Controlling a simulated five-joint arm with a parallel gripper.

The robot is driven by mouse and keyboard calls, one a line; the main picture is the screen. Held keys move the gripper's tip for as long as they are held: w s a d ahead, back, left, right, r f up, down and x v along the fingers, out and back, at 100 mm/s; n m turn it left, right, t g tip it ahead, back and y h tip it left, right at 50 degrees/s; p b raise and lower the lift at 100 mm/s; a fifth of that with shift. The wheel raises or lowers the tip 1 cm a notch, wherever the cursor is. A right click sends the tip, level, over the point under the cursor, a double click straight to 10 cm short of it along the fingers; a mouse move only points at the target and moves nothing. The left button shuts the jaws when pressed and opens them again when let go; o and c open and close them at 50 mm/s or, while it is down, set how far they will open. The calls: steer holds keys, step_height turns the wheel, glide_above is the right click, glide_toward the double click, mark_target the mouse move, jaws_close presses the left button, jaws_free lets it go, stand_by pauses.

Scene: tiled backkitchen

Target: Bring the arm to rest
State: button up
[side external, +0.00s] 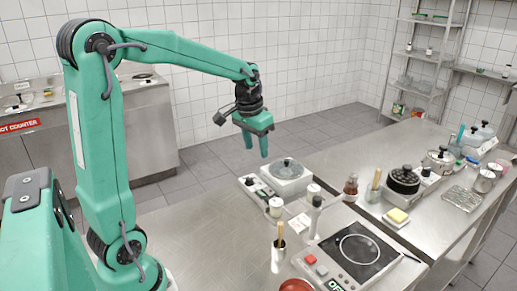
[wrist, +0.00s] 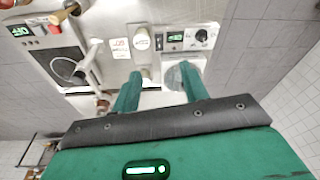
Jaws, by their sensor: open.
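My arm is green and reaches over from the left in the side external view, its forearm raised well above the steel counter (side external: 190,240). My gripper (side external: 256,150) hangs from the wrist with its fingers pointing down. Its two fingers are apart and nothing is between them. In the wrist view the gripper (wrist: 160,84) also shows open and empty, with the counter objects beyond the fingertips. The gripper appears clear of everything around it.
A white scale-like appliance (side external: 264,190) bears a round glass-lidded dish (side external: 287,167). A black cooktop (side external: 352,258), a cup with a wooden-handled tool (side external: 279,255) and small jars stand nearby. A pot (side external: 440,160) and a black pan (side external: 403,182) stand farther right. The left counter area is bare.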

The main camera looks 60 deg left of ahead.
steer(key=s+d+r+m+t, duration=0.1)
steer(key=s+d, duration=0.5)
steer(key=s, duration=0.2)
steer(key=s+d+r+m+t, duration=0.1)
steer(key=s+d+t, duration=0.1)
steer(key=s+d, duration=0.5)
steer(key=shift+s+r+t+h, duration=0.3)
steer(key=shift+s, duration=0.25)
